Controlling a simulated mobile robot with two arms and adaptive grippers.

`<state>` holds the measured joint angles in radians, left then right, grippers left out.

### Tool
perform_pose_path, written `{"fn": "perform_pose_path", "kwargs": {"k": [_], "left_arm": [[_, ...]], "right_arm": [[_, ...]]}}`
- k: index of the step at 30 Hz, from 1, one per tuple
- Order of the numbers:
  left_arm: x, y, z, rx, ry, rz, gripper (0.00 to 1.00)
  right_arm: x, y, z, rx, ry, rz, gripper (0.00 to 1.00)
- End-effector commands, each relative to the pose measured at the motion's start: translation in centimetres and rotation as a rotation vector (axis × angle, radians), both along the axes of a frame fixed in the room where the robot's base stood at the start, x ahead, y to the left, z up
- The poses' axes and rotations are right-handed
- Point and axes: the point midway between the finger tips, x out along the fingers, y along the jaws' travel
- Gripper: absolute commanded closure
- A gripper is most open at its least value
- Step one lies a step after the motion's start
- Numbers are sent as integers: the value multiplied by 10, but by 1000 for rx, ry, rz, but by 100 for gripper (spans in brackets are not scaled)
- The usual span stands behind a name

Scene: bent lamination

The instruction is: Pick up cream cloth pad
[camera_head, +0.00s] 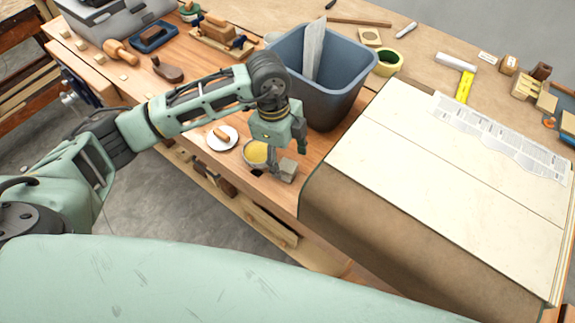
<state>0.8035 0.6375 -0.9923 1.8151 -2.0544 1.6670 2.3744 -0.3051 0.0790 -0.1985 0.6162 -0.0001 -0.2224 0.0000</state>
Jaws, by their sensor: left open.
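My left gripper (276,169) points down over the front edge of the wooden bench, just right of a bowl of yellow contents. It is open. A small cream-grey pad-like piece (287,172) shows right at its fingertips; it looks like the cream cloth pad. The fingers partly hide it, and I cannot tell whether they touch it. My right gripper is not in view.
The yellow bowl (256,153) and a white plate (222,138) stand close left of the gripper. A dark grey bin (335,95) is behind it. A large curved form with a pale top (400,150) fills the right. Tools lie along the back.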

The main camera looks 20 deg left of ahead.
Motion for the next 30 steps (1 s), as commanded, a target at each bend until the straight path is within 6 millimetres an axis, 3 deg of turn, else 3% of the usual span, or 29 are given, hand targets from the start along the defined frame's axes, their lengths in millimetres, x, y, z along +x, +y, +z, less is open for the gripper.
{"fn": "perform_pose_path", "kwargs": {"k": [3, 6, 10, 17, 30], "left_arm": [[-4, -5, -14, 1, 6, 0, 42], [-4, -8, -30, -1, 3, 1, 42], [-3, -8, -41, 0, 0, 1, 42], [-3, -8, -43, 0, -1, 0, 42], [-3, -8, -42, 0, -1, 1, 80]], "right_arm": [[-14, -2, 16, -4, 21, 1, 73], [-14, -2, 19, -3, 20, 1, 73], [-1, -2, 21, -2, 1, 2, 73], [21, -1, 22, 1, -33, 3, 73], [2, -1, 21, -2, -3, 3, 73]]}}
